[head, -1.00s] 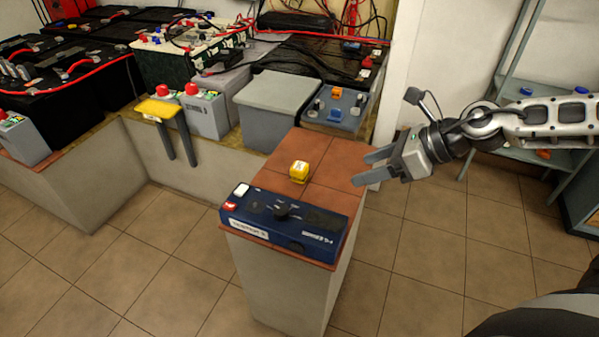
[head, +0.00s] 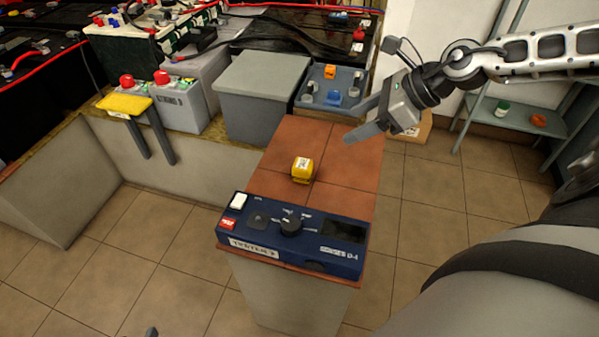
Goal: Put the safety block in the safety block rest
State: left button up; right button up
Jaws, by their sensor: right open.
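A small yellow block (head: 302,169) with a pale label, which looks like the safety block, sits on the red-brown tiled top of a pedestal (head: 336,187). My right gripper (head: 362,121) is open and empty, above the pedestal's far right part. It is up and to the right of the block, apart from it, with its fingers pointing left. A yellow pad on two grey legs (head: 125,104) stands at the low wall's edge on the left; I cannot tell whether it is the safety block rest. My left gripper is not clearly visible.
A blue tester box (head: 291,234) with a black knob covers the pedestal's near end. Grey batteries (head: 180,97), a grey box (head: 262,96) and a blue-grey tray (head: 331,92) stand behind. Shelves (head: 512,118) are on the right. Tiles around the block are clear.

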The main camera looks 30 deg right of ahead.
jog(key=b, duration=0.5)
send_near(305, 164)
jog(key=b+x, duration=0.1)
jog(key=x, duration=0.1)
jog(key=b+x, duration=0.1)
jog(key=x, duration=0.2)
jog(key=shift+s+a+f, duration=0.2)
jog(key=shift+a+f, duration=0.1)
jog(key=shift+f, duration=0.15)
jog(key=shift+w+a+f, duration=0.25)
jog(key=shift+w+f, duration=0.05)
jog(key=shift+f, duration=0.1)
jog(key=w, duration=0.1)
jog(key=w+a+f, duration=0.1)
jog(key=w+f, duration=0.1)
jog(key=shift+a+f+b, duration=0.25)
jog(key=shift+a+b, duration=0.05)
jog(key=shift+w+a+f, duration=0.2)
jog(key=shift+w+f, duration=0.1)
jog(key=shift+f, duration=0.1)
pick_arm(q)
notch_tip(305, 164, down, 8)
jog(key=d+g, duration=0.1)
jog(key=shift+w+d+f+h, duration=0.15)
jog(key=shift+w+d+h, duration=0.2)
jog(key=shift+w+h, duration=0.1)
pick_arm(e)
jog(key=c, duration=1.2)
jog(key=shift+o, duration=0.2)
jog(key=shift+r, duration=0.1)
